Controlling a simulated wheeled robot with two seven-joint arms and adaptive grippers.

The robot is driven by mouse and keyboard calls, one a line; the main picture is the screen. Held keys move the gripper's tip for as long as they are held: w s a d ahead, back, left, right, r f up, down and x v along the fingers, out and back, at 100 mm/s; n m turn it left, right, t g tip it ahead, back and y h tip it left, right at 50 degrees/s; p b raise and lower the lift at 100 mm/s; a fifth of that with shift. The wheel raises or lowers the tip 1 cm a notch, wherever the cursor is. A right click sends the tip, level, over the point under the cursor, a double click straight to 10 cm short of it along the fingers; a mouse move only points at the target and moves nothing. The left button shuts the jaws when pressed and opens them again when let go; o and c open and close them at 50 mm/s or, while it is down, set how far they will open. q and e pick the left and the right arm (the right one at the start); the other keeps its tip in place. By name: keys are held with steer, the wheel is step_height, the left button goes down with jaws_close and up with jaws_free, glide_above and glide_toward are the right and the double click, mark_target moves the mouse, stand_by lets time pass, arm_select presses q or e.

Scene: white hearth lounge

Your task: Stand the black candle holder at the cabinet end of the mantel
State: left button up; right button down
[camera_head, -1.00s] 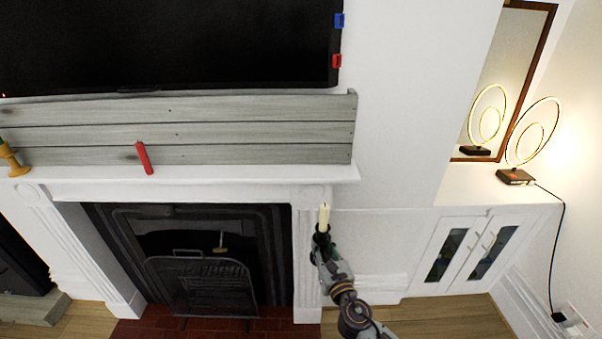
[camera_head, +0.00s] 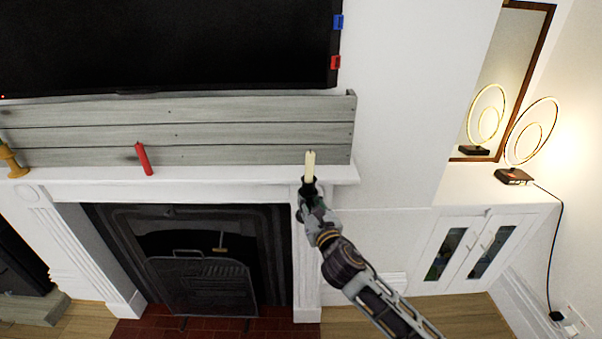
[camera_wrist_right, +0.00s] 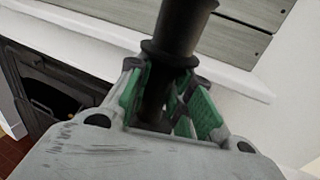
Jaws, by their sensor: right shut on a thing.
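The black candle holder (camera_head: 308,187) carries a cream candle (camera_head: 310,166) and stands upright in my right gripper (camera_head: 308,200). In the right wrist view the dark holder (camera_wrist_right: 175,40) rises between the green-padded fingers of the gripper (camera_wrist_right: 165,95), which is shut on it. The white mantel (camera_head: 230,174) runs along the wall under grey boards. In the head view the holder overlaps the mantel's right end, the end toward the white cabinet (camera_head: 470,250). I cannot tell whether its base touches the mantel. My left gripper is not in view.
A red candle (camera_head: 143,158) is on the mantel left of centre. A yellow holder (camera_head: 12,160) stands at its far left. Between the red candle and my gripper the shelf is clear. A ring lamp (camera_head: 515,175) stands on the cabinet. A television (camera_head: 170,45) hangs above.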

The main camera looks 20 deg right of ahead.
steer(key=s+a+r+n+y, duration=0.15)
steer(key=a+r, duration=0.35)
steer(key=r, duration=0.7)
steer(key=s+a+r+n+y, duration=0.15)
steer(key=a+r, duration=0.25)
steer(key=r, duration=0.7)
steer(key=s+d+f+m+h+p, duration=0.1)
steer(key=s+d+f+m+h, duration=0.1)
steer(key=d+f+m+h, duration=0.3)
steer(key=shift+s+d+f+m+g+h, duration=0.25)
steer(key=shift+f+m+g+h, duration=0.25)
steer(key=shift+f+h, duration=1.35)
steer(key=p+x, duration=0.2)
steer(key=x, duration=1.7)
steer(key=shift+w, duration=0.45)
steer(key=shift+s+f+p, duration=0.1)
steer(key=shift+f+p, duration=0.2)
steer(key=shift+f, duration=1.2)
